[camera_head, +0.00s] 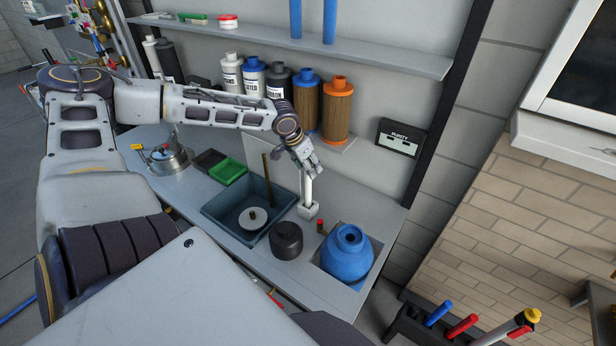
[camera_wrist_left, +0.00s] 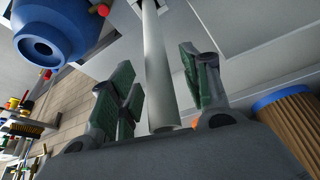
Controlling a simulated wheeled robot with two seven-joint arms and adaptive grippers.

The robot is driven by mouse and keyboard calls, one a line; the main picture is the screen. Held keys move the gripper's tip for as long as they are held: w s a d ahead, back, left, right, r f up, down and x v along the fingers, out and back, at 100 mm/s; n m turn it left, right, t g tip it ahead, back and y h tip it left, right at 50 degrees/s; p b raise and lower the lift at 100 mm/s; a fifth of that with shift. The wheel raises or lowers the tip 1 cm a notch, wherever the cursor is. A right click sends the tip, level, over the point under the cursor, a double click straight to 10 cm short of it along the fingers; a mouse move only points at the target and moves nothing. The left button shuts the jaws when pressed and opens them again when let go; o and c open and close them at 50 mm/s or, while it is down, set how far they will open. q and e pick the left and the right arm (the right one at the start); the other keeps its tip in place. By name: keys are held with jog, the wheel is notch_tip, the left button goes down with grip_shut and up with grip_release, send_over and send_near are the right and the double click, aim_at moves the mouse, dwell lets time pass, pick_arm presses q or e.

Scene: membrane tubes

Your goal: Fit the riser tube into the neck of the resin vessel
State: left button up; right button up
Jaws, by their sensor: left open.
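The white riser tube (camera_head: 307,192) stands upright in a small white base on the bench, right of the sink. My left gripper (camera_head: 308,168) is at its upper part. In the left wrist view the tube (camera_wrist_left: 158,65) lies between the open green-padded fingers (camera_wrist_left: 162,88), with visible gaps on both sides. The blue resin vessel (camera_head: 346,261) stands in a bench recess to the right, its neck facing up and looking open. The vessel also shows in the left wrist view (camera_wrist_left: 62,32). My right gripper is not in view.
A black rounded piece (camera_head: 286,239) and a small red-topped item (camera_head: 320,226) stand between the sink (camera_head: 224,213) and vessel. A brown rod (camera_head: 267,180) rises from the sink.

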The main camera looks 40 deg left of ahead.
pick_arm(q)
jog(key=shift+w+f, duration=0.1)
jog(key=shift+f, duration=0.05)
jog(key=shift+c, duration=0.4)
grip_shut()
